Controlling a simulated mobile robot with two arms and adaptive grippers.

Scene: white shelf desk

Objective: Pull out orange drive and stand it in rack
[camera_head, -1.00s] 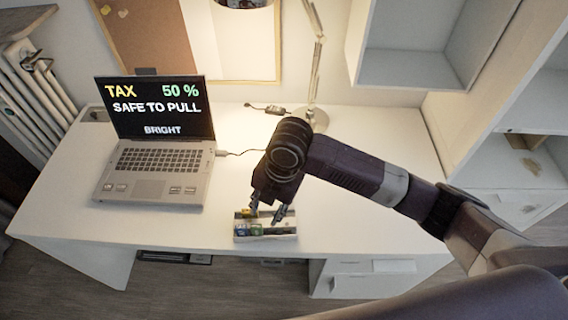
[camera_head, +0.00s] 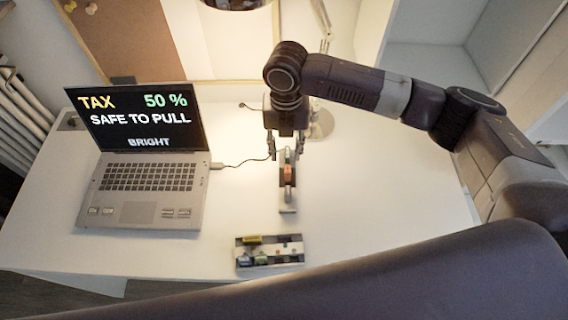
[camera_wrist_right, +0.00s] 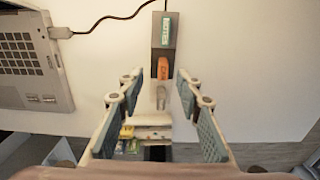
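The orange drive (camera_head: 287,173) sits in a narrow dark hub on the desk, in line with a green-labelled drive (camera_wrist_right: 165,30). A pale grey piece (camera_head: 287,198) lies at the hub's near end. The orange drive also shows in the right wrist view (camera_wrist_right: 163,68), between and just beyond the fingertips. My right gripper (camera_head: 287,153) is open above the far part of the hub, its fingers apart (camera_wrist_right: 157,80) and nothing held. The rack (camera_head: 290,261) stands nearer the front edge, with yellow and green drives at its left. My left gripper is not in view.
A laptop (camera_head: 143,176) stands at the left, reading "TAX 50 % SAFE TO PULL BRIGHT". A cable (camera_head: 240,162) runs from it towards the hub. A lamp base (camera_head: 320,122) is behind. The desk (camera_head: 390,200) is clear at the right.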

